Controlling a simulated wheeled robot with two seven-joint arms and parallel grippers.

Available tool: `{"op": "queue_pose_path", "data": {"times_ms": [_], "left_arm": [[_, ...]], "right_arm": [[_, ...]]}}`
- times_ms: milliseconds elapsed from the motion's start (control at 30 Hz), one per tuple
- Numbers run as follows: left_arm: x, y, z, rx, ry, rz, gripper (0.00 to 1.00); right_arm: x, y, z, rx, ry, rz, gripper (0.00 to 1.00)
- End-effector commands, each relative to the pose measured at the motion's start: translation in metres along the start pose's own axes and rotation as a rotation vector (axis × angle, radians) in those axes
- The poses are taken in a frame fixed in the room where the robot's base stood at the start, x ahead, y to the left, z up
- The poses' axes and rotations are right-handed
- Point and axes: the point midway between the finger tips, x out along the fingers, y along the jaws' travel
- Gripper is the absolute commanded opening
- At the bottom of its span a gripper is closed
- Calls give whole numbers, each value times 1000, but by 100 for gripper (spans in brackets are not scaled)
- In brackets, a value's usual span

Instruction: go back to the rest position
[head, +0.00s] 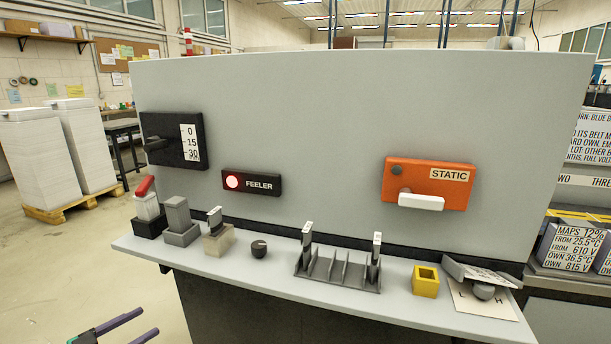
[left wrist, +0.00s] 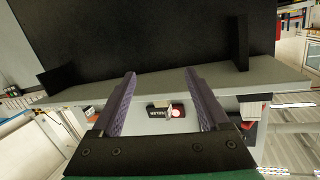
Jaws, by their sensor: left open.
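My left gripper (head: 138,325) is low at the bottom left of the head view, in front of the grey shelf and below its level. Its two purple fingers are apart with nothing between them. In the left wrist view the gripper (left wrist: 163,88) also shows open and empty, and the picture looks upside down, with the machine's dark base, its shelf and the lit feeler box beyond the fingers. My right gripper is in neither view.
The grey shelf (head: 200,262) carries several small blocks, a black knob (head: 259,249), a slotted rack (head: 338,272) and a yellow square cup (head: 425,281). A black gauge (head: 190,160), feeler box (head: 252,183) and orange static box (head: 430,178) sit on the panel.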

Motion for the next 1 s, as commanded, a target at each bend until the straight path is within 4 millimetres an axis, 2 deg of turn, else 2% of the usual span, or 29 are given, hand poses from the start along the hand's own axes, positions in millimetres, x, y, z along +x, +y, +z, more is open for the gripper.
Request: {"op": "queue_pose_path", "data": {"times_ms": [67,167,200,267,300,367,400,467,500,567,600,700,733,800,833,900,1000], "left_arm": [[3,-3,35,-2,-67,-76,78],[-4,4,108,-17,-221,-198,78],[-12,13,144,-33,-304,-245,78],[-28,35,194,-64,-432,-300,78],[-41,54,226,-88,-519,-324,78],[-62,88,268,-128,-646,-345,78],[-77,114,292,-157,-728,-350,78],[-100,156,324,-202,-847,-345,78],[-116,188,341,-233,-925,-335,78],[-139,236,362,-281,-1036,-309,78],[-153,268,371,-312,-1103,-288,78],[-182,338,384,-374,-1239,-226,78],[-188,354,386,-388,-1269,-210,78],[-199,380,388,-410,-1317,-182,78],[-202,387,388,-415,-1329,-174,78],[-204,394,389,-421,-1343,-165,78],[-204,394,390,-421,-1343,-165,78]], "right_arm": [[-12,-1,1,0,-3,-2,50],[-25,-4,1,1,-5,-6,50],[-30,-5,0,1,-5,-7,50],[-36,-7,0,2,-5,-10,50],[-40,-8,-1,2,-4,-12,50],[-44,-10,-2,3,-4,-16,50],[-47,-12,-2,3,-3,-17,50],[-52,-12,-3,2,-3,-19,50],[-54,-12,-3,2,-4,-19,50],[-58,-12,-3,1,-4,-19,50],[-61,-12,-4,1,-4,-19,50],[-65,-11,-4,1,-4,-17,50],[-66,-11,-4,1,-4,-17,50],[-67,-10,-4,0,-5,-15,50],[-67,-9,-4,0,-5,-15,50],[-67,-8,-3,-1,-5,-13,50],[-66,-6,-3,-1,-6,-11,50]]}}
